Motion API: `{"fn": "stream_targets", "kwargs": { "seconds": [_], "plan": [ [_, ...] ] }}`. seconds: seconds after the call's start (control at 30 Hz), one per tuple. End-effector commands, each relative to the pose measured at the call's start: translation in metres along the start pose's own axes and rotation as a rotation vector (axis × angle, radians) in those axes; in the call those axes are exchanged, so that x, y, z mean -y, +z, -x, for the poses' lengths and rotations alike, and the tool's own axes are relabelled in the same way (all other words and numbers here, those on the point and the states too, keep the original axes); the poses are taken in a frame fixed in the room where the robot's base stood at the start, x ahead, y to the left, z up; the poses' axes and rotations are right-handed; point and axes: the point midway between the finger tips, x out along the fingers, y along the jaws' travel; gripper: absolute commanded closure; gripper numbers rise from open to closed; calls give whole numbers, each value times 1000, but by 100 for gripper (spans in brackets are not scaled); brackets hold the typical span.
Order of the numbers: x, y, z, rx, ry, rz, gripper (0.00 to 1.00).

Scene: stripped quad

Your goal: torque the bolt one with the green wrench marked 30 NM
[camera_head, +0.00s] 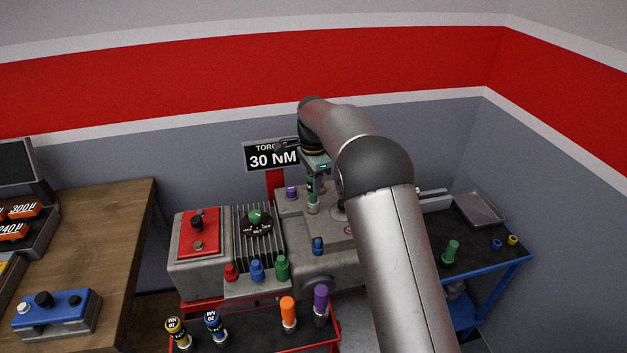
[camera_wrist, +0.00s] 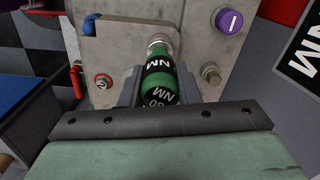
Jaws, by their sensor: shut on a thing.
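My gripper (camera_head: 313,178) is shut on the green wrench (camera_head: 312,201), above the grey metal block (camera_head: 325,270). In the wrist view the green wrench (camera_wrist: 158,75) stands between the fingers, its black label reading NM and its far end toward the block's face. Whether that end sits on a bolt is hidden. A purple cap marked with one stroke (camera_wrist: 229,20) is up and right of the wrench; it also shows in the head view (camera_head: 292,192). A bare bolt (camera_wrist: 210,73) is right of the wrench, and a red-ringed bolt (camera_wrist: 103,81) is left.
The sign (camera_head: 272,156) reads 30 NM. A blue cap (camera_head: 318,245) is on the block's front. Red, blue and green pieces (camera_head: 257,270) stand left of it. A red cart (camera_head: 255,335) holds several coloured wrenches. A blue cart (camera_head: 500,258) at right holds a tray and small pieces.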

Motion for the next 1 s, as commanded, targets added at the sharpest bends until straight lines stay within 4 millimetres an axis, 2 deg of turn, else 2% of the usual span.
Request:
{"fn": "stream_targets", "kwargs": {
  "seconds": [0.17, 0.4, 0.63, 0.83, 1.0],
  "plan": [
    [0, 0, -4, 0, -1, -3, 98],
    [0, 0, -3, -1, 0, -196, 98],
    [0, 0, -4, 0, 0, -204, 98],
    [0, 0, -2, -1, 1, -375, 98],
    [0, 0, -4, 1, 0, -403, 98]
  ]
}}
